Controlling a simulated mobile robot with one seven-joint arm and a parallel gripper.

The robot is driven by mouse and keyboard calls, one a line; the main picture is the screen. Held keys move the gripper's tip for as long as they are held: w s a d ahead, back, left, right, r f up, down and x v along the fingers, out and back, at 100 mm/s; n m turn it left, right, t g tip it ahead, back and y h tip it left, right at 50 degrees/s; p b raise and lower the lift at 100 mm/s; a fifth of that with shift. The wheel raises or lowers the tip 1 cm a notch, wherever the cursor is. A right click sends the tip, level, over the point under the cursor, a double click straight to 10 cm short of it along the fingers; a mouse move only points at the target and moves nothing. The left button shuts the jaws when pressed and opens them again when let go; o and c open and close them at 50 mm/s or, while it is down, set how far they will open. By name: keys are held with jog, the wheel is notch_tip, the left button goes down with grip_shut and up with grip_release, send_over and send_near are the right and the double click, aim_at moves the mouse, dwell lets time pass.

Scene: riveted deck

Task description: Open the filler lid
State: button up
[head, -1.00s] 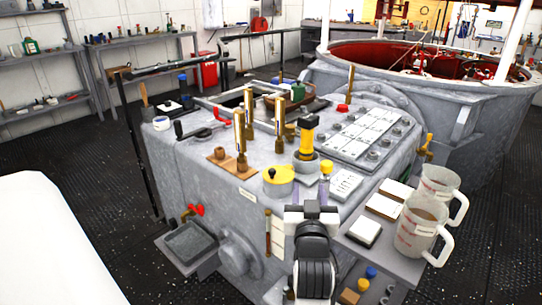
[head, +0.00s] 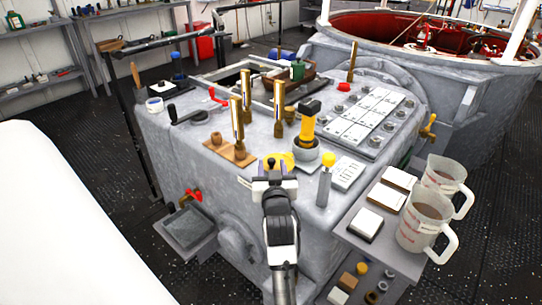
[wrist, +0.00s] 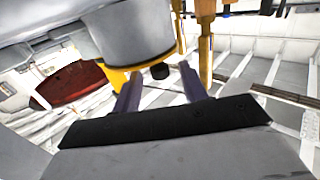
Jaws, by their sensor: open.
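The filler lid appears to be the yellow round lid (head: 284,158) with a black knob, on top of the grey machine housing. My gripper (head: 274,168) is at the near side of this lid and hides part of it. In the wrist view the two fingers of my gripper (wrist: 162,84) are apart. A black knob (wrist: 160,71) shows between their tips, beside a yellow edge (wrist: 118,78) under a grey cylinder (wrist: 128,38). I cannot tell whether a finger touches the knob. The lid looks closed in the head view.
A yellow and black upright piece (head: 308,122) in a grey cup stands just behind the lid. Brass posts (head: 237,120) rise at the left. Measuring jugs (head: 424,222) stand on a side shelf.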

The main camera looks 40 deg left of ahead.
jog(key=shift+x, duration=2.3)
grip_shut()
